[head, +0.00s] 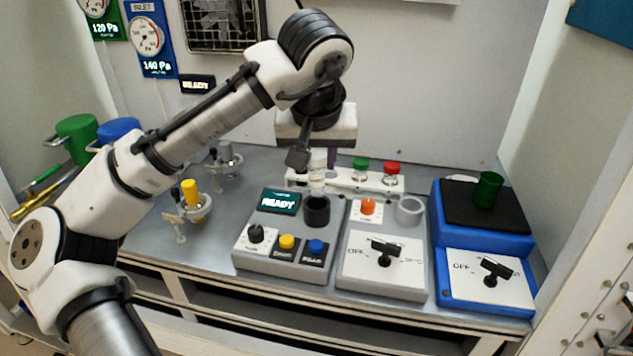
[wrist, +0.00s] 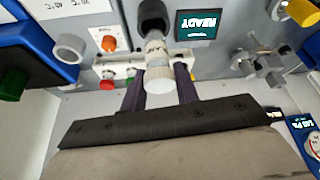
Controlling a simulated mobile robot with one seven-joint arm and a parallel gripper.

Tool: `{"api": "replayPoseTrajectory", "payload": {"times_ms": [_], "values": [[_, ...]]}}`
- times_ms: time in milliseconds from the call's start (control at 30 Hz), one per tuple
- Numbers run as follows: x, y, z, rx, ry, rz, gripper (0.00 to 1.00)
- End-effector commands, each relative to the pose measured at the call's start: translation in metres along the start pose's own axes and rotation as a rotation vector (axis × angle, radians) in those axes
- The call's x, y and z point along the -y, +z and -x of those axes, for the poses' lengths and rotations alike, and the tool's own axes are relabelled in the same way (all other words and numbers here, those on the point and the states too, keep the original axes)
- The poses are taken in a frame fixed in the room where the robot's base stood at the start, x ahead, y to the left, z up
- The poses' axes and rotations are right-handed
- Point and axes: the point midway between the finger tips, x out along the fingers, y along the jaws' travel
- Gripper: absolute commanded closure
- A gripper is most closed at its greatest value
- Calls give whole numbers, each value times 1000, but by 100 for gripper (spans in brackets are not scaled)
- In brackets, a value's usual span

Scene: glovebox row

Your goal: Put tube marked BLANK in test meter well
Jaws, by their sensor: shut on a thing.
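My gripper (head: 316,158) is shut on a clear tube with a white cap (head: 318,178). In the wrist view the tube (wrist: 157,62) sits between the dark fingers of my gripper (wrist: 159,76). Its lower end points at the black round well (head: 317,210) of the test meter (head: 285,262). The well also shows in the wrist view (wrist: 152,17). The tube looks just above the well; I cannot tell whether its tip is at the opening. The marking on the tube is not readable. The meter's screen (head: 280,201) reads READY.
A white rack (head: 345,180) behind holds a green-capped tube (head: 360,164) and a red-capped tube (head: 391,168). A yellow-topped tube (head: 191,193) stands in a holder at left.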

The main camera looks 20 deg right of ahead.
Motion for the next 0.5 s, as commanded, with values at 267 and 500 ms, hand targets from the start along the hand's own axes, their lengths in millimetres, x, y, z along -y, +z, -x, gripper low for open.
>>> {"api": "replayPoseTrajectory", "payload": {"times_ms": [267,500], "values": [[0,9,-21,0,0,1,91],[0,22,-49,0,0,1,91]]}}
